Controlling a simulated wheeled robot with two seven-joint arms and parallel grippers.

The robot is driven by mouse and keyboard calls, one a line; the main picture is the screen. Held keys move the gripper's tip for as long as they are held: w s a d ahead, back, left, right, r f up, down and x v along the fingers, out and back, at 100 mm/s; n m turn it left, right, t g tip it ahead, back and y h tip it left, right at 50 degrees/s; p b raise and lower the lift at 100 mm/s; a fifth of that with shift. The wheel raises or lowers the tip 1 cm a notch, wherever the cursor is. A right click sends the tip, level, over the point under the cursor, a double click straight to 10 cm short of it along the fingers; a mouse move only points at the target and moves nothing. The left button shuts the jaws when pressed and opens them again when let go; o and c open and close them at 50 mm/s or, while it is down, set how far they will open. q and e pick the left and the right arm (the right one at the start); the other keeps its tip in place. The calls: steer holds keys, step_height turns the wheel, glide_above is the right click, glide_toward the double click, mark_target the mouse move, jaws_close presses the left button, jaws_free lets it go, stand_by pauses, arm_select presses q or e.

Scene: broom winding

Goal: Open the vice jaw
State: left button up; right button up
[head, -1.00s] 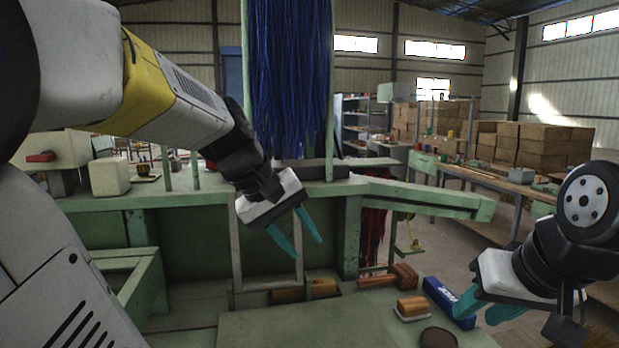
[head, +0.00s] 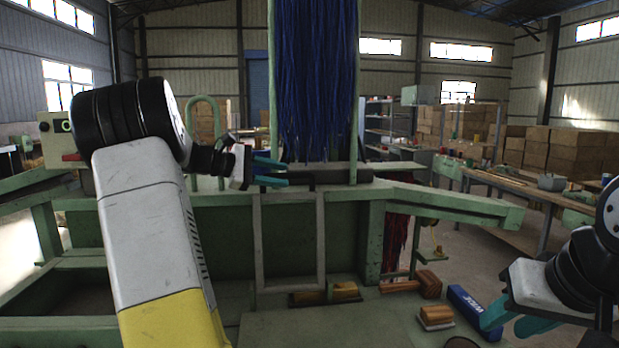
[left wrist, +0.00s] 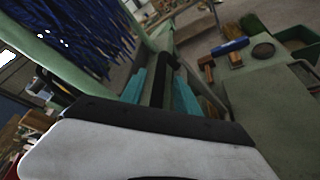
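A dark bar (head: 340,176), which looks like the vice jaw, lies across the green bench top below the hanging blue bristles (head: 315,80). My left gripper (head: 271,171) is at the bar's left end, level with it, its teal fingers pointing right and apart. In the left wrist view, a dark bar (left wrist: 160,80) runs between the two teal fingers, with a gap visible on the left side; contact is unclear. My right gripper (head: 515,322) is open and empty at the lower right, close to a blue box (head: 468,302).
Wooden brush blocks (head: 435,316) lie on the lower green surface (head: 330,328). A light metal frame (head: 289,240) hangs at the bench front. A green beam (head: 455,203) juts out to the right. A side table (head: 520,190) with small items stands further right.

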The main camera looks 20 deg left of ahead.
arm_select(q)
steer(key=shift+x, duration=1.75)
steer(key=shift+c, duration=0.2)
jaws_close()
